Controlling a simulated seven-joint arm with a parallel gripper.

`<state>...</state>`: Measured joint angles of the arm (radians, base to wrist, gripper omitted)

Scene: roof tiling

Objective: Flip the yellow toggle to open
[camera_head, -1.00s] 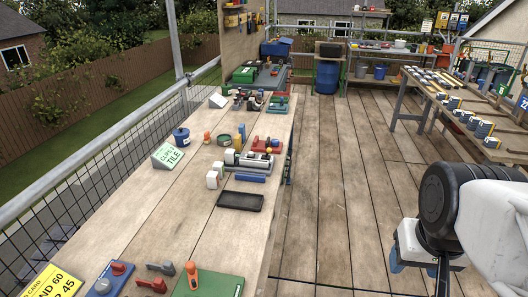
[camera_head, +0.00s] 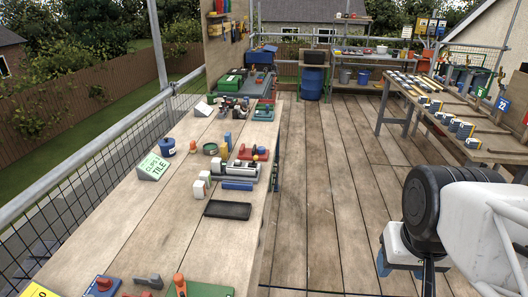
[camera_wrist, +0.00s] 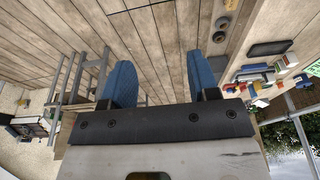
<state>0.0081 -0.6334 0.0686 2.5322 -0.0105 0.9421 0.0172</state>
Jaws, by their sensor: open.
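I cannot make out a yellow toggle in any view. In the head view several small levers stand on the near end of the long wooden bench (camera_head: 120,235): a red lever (camera_head: 104,284) on a blue base, a grey lever (camera_head: 150,281) on a red base, and an orange lever (camera_head: 180,284) on a green base. Their bases are cut by the picture's lower edge. My gripper shows in the wrist view with two blue fingers apart and nothing between them (camera_wrist: 165,82). It hangs over the deck, right of the bench and apart from it.
The bench also bears a black tray (camera_head: 228,210), a green sign (camera_head: 153,167), a blue pot (camera_head: 168,146) and several tools. A second table (camera_head: 470,152) with rows of small items stands at the right. The plank deck (camera_head: 320,190) between them is clear. A rail runs along the left.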

